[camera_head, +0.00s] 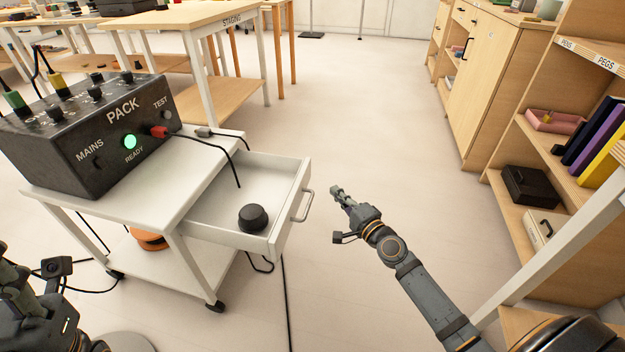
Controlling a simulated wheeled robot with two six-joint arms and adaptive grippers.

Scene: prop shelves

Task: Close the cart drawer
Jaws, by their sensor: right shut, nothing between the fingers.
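The white cart (60,190) stands at the left, and its drawer (290,225) is pulled out toward the right. The drawer has a metal handle (304,205) on its front. A black round knob-like object (253,217) lies inside the drawer, and a black cable end hangs over it. My right gripper (338,190) is shut and empty, a short gap to the right of the handle, not touching it. My left arm shows at the lower left edge; its fingertips cannot be made out.
A black box labelled PACK (90,135) with a green light stands on the cart top. A shelf unit (560,150) stands at the right. The floor (370,120) between cart and shelves is clear apart from a cable.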

